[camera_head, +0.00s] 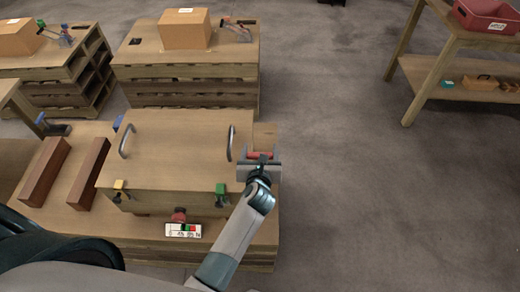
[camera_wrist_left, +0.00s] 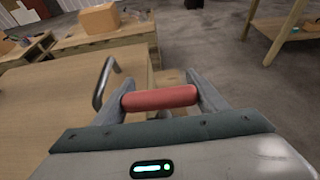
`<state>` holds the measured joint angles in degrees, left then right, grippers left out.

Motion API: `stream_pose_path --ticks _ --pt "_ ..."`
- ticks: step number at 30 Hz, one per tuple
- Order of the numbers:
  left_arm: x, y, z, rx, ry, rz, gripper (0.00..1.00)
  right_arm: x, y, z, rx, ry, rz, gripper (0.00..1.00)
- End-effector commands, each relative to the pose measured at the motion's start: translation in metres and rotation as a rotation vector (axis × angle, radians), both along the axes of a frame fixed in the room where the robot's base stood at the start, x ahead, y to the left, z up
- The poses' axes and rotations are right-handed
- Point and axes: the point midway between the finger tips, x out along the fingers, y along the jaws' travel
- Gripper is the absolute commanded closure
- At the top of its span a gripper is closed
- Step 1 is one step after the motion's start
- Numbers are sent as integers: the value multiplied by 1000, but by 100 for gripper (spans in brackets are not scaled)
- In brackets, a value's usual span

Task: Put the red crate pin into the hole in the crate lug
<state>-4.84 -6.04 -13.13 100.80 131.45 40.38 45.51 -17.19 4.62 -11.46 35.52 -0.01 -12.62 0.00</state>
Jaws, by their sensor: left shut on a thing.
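The red crate pin (camera_head: 260,154) is a short red cylinder. It lies crosswise between the fingers of my left gripper (camera_head: 259,163), beside the right side of the wooden crate (camera_head: 180,150). In the left wrist view the pin (camera_wrist_left: 160,98) spans both fingertips, and my left gripper (camera_wrist_left: 160,102) is shut on it. The pin looks roughly level and apart from the crate. I cannot make out the crate lug or its hole for certain. My right gripper is not in view.
The crate's lid has two metal handles (camera_head: 231,143), with yellow (camera_head: 119,185) and green (camera_head: 220,189) clamps along its front edge. A red knob (camera_head: 179,214) and white label (camera_head: 184,230) are in front. Brown bars (camera_head: 90,174) lie left.

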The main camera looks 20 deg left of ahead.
Motion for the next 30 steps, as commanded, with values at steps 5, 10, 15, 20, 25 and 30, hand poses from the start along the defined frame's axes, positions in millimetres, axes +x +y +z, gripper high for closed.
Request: stream_pose_path --ticks 5,10,15,20,25,30 --pt "0 0 -4 0 0 0 58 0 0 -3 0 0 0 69" --pt "0 0 -8 0 0 0 58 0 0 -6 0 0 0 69" --pt "0 0 -11 0 0 -1 58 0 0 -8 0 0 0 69" --pt "0 0 -15 0 0 -1 58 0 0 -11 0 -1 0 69" --pt "0 0 -18 0 0 -1 58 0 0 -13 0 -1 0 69" --pt "0 0 -17 0 0 0 12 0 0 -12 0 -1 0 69"
